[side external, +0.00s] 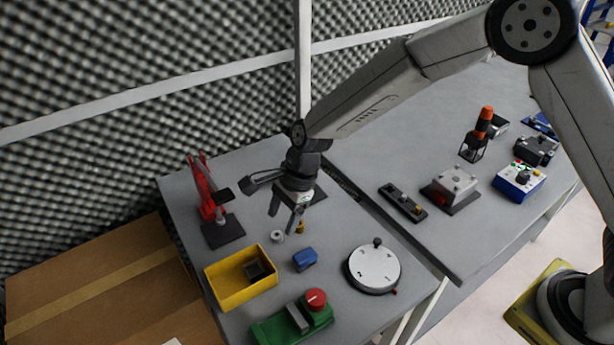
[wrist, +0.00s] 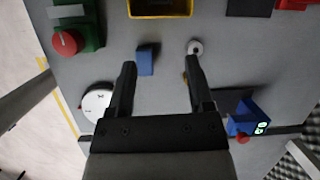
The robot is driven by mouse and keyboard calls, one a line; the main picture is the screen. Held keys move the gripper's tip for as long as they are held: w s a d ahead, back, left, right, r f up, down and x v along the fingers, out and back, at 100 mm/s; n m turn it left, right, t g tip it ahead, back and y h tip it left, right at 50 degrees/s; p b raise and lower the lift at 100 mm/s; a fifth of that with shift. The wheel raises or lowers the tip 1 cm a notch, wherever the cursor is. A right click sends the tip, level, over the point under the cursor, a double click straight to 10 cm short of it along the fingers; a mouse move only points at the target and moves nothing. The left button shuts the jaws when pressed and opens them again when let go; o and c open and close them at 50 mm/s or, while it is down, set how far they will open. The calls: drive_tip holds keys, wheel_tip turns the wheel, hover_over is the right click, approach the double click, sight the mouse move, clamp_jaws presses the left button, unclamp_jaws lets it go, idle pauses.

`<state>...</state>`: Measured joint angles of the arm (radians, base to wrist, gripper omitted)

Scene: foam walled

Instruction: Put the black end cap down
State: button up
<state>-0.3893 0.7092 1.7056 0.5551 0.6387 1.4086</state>
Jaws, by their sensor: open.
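A dark, blocky piece (side external: 259,269), possibly the black end cap, sits inside the yellow bin (side external: 226,297) in the side view; I cannot tell its exact shape. The bin's near wall (wrist: 160,16) shows at the top of the wrist view, and its contents are mostly cut off there. My gripper (side external: 283,219) is open and points down over the grey table, behind and to the right of the bin. In the wrist view my gripper (wrist: 160,66) has its fingers wide apart with nothing held between them.
A blue block (side external: 305,259), a pale ring (side external: 278,237) and a small brass piece (side external: 300,227) lie near my gripper. A white dial (side external: 374,268) and a green box with red button (side external: 292,321) stand in front. A red clamp (side external: 207,195) stands at left, near the foam wall.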

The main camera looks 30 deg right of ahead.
drive_tip(key=s+d+r+n+t+h, duration=0.1)
drive_tip(key=s+d+r+n+h, duration=0.1)
drive_tip(key=s+d+n, duration=0.6)
drive_tip(key=s+d+r+n+t+h, duration=0.1)
drive_tip(key=s+d+n, duration=0.7)
drive_tip(key=d, duration=0.8)
wheel_tip(320, 180, up, 2)
drive_tip(key=shift+s+d+r+n+h, duration=0.2)
drive_tip(key=shift+s+n+h, duration=0.1)
drive_tip(key=shift+h, duration=0.2)
